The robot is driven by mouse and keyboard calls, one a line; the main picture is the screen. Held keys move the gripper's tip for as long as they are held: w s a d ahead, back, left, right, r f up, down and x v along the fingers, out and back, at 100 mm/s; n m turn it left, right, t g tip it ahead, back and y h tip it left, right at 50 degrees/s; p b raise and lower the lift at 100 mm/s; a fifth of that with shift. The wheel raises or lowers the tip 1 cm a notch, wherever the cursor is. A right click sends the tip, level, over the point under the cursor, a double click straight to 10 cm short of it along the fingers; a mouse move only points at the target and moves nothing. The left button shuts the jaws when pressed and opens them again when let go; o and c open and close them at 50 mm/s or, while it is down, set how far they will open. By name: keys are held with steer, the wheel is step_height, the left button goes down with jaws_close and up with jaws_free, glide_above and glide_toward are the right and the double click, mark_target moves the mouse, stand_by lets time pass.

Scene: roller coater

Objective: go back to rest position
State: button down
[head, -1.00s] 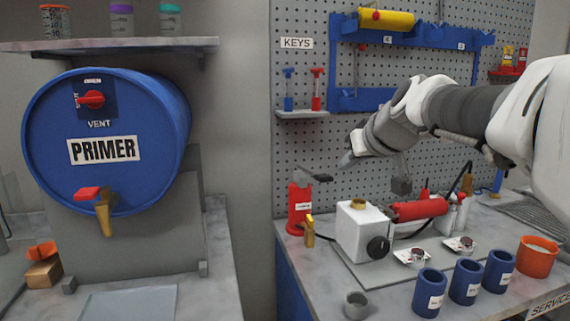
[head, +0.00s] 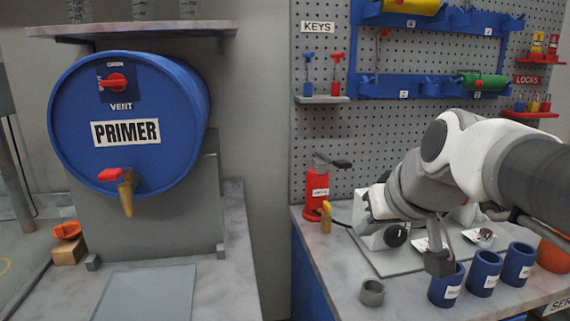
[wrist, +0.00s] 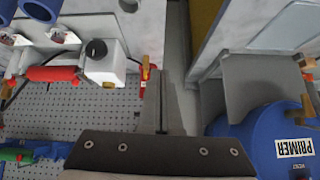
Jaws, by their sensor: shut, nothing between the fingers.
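My gripper (head: 374,205) is shut and empty, low over the right workbench in front of the white box with a black knob, and hides much of that box. In the wrist view its thin closed fingers (wrist: 160,78) point up the picture, over the gap between the two benches. My arm reaches in from the right in the head view. A grey block on my wrist hangs in front of a blue cup.
The blue PRIMER drum (head: 127,140) stands on the left bench. A red bottle (head: 317,188), a small grey cup (head: 371,292) and blue cups (head: 483,272) stand on the right bench. A pegboard (head: 440,125) rises behind. The white box (wrist: 105,62) shows in the wrist view.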

steer(key=s+f+m+g+h, duration=0.1)
steer(key=s+f+g+h, duration=0.1)
steer(key=s+f, duration=1)
step_height(320, 180, up, 16)
steer(key=s+p, duration=0.1)
steer(key=p, duration=1.2)
steer(key=shift+s+d+f+p, duration=0.25)
steer(key=shift+s+d+p, duration=0.05)
steer(key=shift+d, duration=0.1)
